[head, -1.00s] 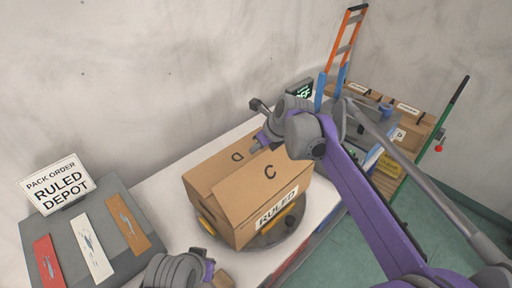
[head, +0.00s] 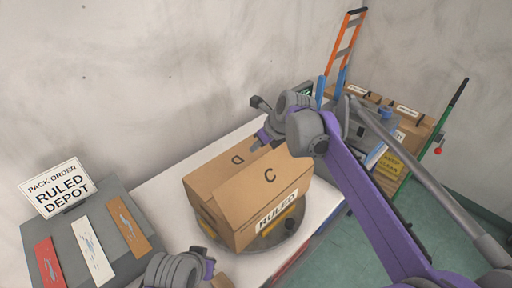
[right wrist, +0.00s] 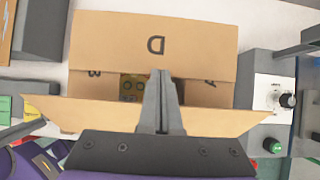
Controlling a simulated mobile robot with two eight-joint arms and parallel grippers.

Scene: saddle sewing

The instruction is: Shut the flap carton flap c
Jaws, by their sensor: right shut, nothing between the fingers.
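The tan flap carton (head: 228,218) sits on a round grey turntable (head: 262,250). Its flap c (head: 285,183), marked C, stands raised at a slant on the near side; in the right wrist view flap c (right wrist: 70,113) spans below the opening, partly hidden by my gripper. The flap marked D (right wrist: 185,35) lies folded in, and flaps A (right wrist: 210,92) and B (right wrist: 92,85) lie inward at the sides. A gap shows yellow items inside. My right gripper (head: 262,137) is shut and empty over the carton, fingertips (right wrist: 160,75) above the gap. My left gripper (head: 209,270) is at the bottom, its fingers unclear.
A control box with a knob (right wrist: 272,100) is right of the carton in the wrist view. An orange-blue ladder-like frame (head: 345,50) stands behind.

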